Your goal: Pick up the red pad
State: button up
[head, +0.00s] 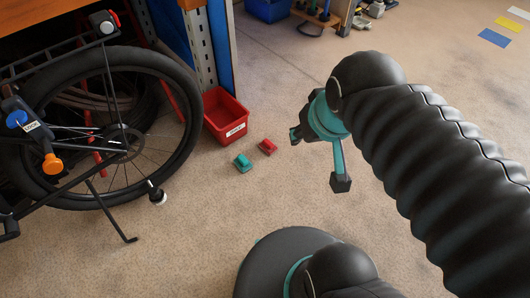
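The red pad (267,146) is a small red block lying on the floor, just to the right of and below the red bin. A similar teal pad (242,162) lies close beside it, to its lower left, apart from it. My gripper (318,159) is to the right of the red pad, with its fingers spread well apart. It is open, and nothing shows between the fingers. It does not appear to touch either pad, though its height above the floor is hard to judge.
A red bin (227,119) with a white label stands behind the pads, by a shelf upright (198,45). A bicycle (120,125) with its kickstand down fills the left. Blue, yellow and white floor patches (512,24) lie far right. The floor around the pads is clear.

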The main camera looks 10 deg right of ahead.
aim_at(267, 147)
jog(key=u, duration=1.5)
jog(key=i, duration=1.1)
jog(key=z, duration=1.85)
